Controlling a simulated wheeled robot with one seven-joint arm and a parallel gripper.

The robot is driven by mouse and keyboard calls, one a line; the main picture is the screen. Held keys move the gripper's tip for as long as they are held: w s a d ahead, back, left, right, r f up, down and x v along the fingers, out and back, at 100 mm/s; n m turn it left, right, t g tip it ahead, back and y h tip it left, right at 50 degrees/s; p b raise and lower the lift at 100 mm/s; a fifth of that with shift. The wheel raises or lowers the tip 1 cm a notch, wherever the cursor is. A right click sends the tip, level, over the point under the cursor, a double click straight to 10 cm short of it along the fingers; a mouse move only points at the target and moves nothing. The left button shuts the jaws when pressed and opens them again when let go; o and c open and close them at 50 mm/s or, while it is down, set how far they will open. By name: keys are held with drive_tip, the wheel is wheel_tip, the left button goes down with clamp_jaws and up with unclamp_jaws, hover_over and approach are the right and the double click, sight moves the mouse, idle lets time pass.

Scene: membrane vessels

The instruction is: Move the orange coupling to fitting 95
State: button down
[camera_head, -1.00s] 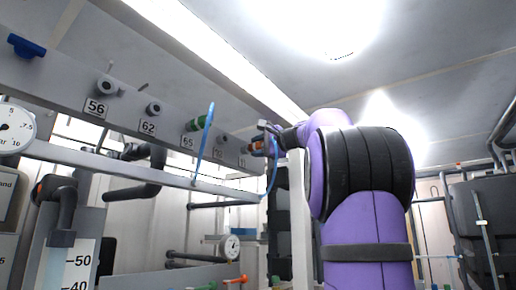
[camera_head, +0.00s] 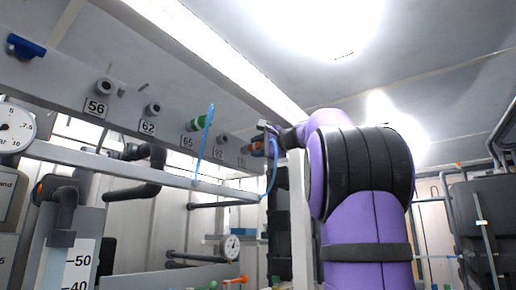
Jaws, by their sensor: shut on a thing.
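The orange coupling (camera_head: 257,146) is small and far off, near the far end of the grey overhead rail. A blue hose (camera_head: 271,172) hangs from beside it. My gripper (camera_head: 266,142) is shut on the coupling, with its fingers partly hidden and tiny in the view. The coupling is close to the last fittings on the rail; I cannot tell whether it touches one. The farthest label (camera_head: 242,162) is too small to read surely, so I cannot pick out fitting 95 for certain.
Fittings 56 (camera_head: 104,87) and 62 (camera_head: 153,108) are bare. A green coupling (camera_head: 199,124) with a blue hose sits at 65. A blue valve handle (camera_head: 26,46) is at the left end. A lower rail (camera_head: 110,166) runs below. A gauge (camera_head: 229,247) stands below the far end.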

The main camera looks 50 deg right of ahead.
drive_tip(key=shift+w, duration=0.5)
drive_tip(key=c, duration=0.6)
unclamp_jaws()
drive_tip(key=s, duration=1)
drive_tip(key=shift+s+d, duration=0.35)
